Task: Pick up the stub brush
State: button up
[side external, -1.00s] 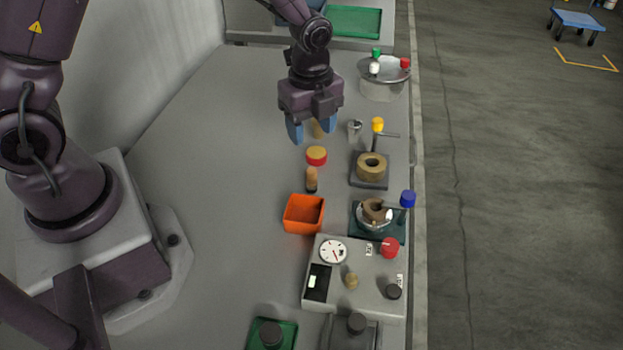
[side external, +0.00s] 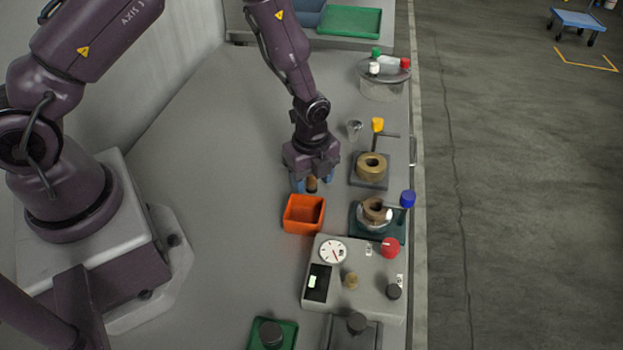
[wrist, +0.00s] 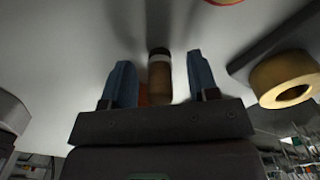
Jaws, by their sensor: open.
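The stub brush (side external: 312,184), a short brown upright piece, stands on the bench just behind the orange bin. In the wrist view the brush (wrist: 159,78) shows a brown body, a pale band and a dark end. My gripper (side external: 312,188) is low over it, pointing down, with its blue fingers apart on either side of the brush. In the wrist view the brush lies between the two fingers of my gripper (wrist: 160,64), with a visible gap on each side. My gripper hides part of the brush in the side view.
The orange bin (side external: 290,219) stands close in front of my gripper. To the right are a tan ring on a dark stand (side external: 371,167) and a green-based fixture (side external: 366,229). A grey control box (side external: 332,289) sits nearer. The bench on the left is clear.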

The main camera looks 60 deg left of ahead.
jog(key=shift+f, duration=0.15)
grip_shut()
